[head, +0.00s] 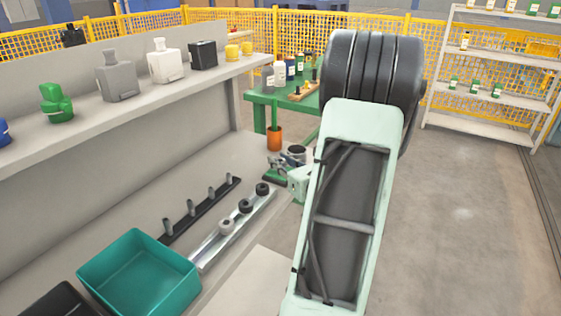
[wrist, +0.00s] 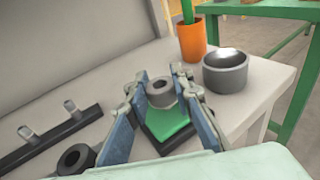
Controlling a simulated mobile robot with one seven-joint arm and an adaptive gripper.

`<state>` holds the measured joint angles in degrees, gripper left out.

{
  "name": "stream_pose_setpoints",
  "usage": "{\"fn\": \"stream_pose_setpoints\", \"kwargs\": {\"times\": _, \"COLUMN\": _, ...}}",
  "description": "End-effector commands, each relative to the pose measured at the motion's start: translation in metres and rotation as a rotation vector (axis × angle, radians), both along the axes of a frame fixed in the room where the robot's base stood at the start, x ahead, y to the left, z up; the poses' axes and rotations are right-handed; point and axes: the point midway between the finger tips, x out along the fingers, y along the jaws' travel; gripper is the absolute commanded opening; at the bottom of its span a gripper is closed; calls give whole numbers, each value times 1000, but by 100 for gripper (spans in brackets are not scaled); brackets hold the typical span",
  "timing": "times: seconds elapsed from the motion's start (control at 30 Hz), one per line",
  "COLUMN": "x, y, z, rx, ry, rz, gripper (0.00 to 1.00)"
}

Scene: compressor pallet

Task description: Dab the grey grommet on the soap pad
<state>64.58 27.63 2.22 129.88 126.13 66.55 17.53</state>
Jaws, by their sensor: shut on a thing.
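My gripper (wrist: 155,84) is shut on the grey grommet (wrist: 160,92), a short ring with a dark hole facing up, seen between the fingertips in the wrist view. The green soap pad (wrist: 168,130), in a black holder, lies beneath and in front of the grommet between the fingers. I cannot tell whether the grommet touches the pad. In the head view my gripper (head: 279,164) is small and partly hidden by my arm, above the pad (head: 274,179) near the bench's far end. The held grommet is not clear there.
A grey round pot (wrist: 226,71) and an orange cup (wrist: 191,42) stand close behind the pad. A silver rail (head: 210,255) holds grommets beside a black peg rail (head: 202,209). A teal bin (head: 140,275) stands nearer. A shelf (head: 130,95) runs above the bench.

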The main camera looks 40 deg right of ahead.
Motion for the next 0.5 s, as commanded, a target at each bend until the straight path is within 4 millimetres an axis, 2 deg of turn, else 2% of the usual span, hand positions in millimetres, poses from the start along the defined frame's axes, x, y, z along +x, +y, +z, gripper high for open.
{"fn": "stream_pose_setpoints", "kwargs": {"times": 0.27, "x": 0, "y": 0, "z": 1, "rx": 0, "ry": 2, "rz": 0, "gripper": 7}}
{"fn": "stream_pose_setpoints", "kwargs": {"times": 0.5, "x": 0, "y": 0, "z": 18, "rx": 0, "ry": 1, "rz": 1, "gripper": 7}}
